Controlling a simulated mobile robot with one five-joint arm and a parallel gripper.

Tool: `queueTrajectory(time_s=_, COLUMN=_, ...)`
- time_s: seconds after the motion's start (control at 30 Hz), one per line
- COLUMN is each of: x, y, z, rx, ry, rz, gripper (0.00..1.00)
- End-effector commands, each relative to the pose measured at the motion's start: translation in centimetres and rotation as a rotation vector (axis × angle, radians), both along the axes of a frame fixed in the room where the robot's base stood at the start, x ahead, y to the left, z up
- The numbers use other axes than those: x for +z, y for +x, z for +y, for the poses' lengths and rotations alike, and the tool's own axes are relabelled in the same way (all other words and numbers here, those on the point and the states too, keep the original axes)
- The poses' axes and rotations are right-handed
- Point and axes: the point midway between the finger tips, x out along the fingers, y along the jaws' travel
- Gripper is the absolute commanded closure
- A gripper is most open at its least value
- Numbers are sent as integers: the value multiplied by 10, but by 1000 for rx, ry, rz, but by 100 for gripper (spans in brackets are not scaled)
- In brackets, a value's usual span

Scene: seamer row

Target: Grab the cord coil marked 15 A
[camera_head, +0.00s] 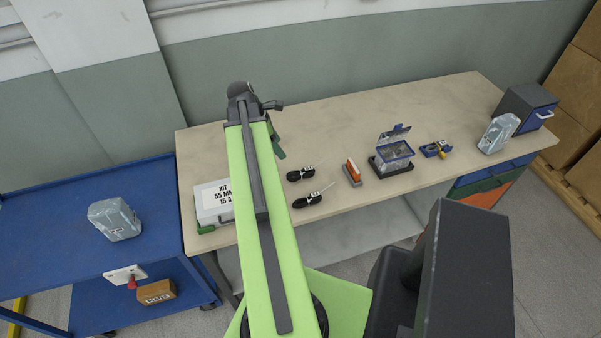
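Two black cord coils lie on the beige workbench (340,125), right of my arm: a farther coil (300,174) and a nearer coil (314,198). Each has a small pale tag and a thin light end sticking out to the right. The tag markings are too small to read, so I cannot tell which is 15 A. My green arm reaches over the bench, and my gripper (268,105) is at its far end, beyond and left of both coils. Its fingers are too small and partly hidden to tell open from shut.
A case (212,199) labelled "KIT 55 MM 15 A" is partly behind my arm. Right of the coils are an orange item (353,171), a clear-lidded box (393,155), a blue item with a padlock (436,149), a grey wrapped packet (498,133) and a blue-fronted box (527,106). A blue cart (60,240) stands left.

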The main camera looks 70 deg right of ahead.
Motion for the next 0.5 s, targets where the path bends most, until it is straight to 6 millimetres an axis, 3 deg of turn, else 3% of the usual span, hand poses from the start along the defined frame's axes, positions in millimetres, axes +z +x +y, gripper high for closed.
queueTrajectory(time_s=0.27, x=-9, y=-10, z=-6, rx=13, ry=5, rz=11, gripper=38)
queueTrajectory(time_s=0.5, x=-57, y=-23, z=-16, rx=11, ry=5, rz=10, gripper=38)
